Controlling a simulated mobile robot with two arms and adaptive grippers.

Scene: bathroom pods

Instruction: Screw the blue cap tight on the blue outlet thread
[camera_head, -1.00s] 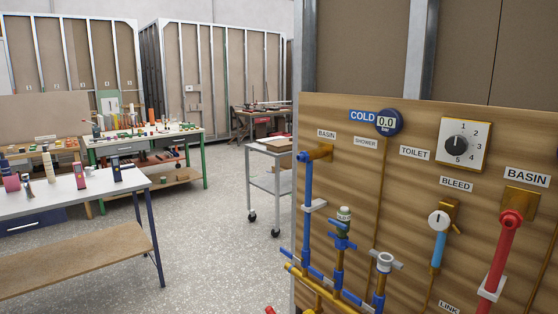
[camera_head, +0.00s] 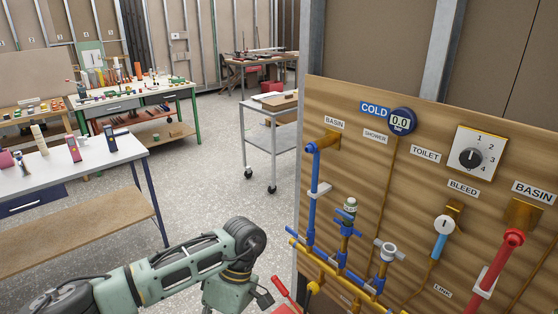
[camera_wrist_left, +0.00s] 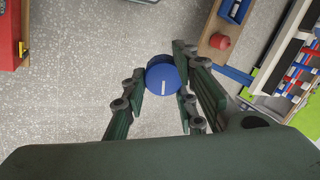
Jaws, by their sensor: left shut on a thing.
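My left gripper (camera_wrist_left: 160,88) is shut on a blue cap (camera_wrist_left: 163,74) in the left wrist view. The cap is round, with a small pale mark on its face, and sits between the fingers. In the head view my left arm comes in at the bottom left, below the pipe board; the cap cannot be made out there. Blue and brass pipework (camera_head: 332,270) is on the wooden board at the right. It has an upright with a greenish top (camera_head: 350,205) and another with a grey top (camera_head: 389,251). I cannot tell which part is the blue outlet thread. My right gripper is not in view.
The wooden board (camera_head: 415,190) carries a gauge (camera_head: 401,121), a dial (camera_head: 470,158) and a red pipe (camera_head: 497,270). A grey trolley (camera_head: 270,135) stands behind. A white-topped bench (camera_head: 70,172) is at the left. Open floor lies between them.

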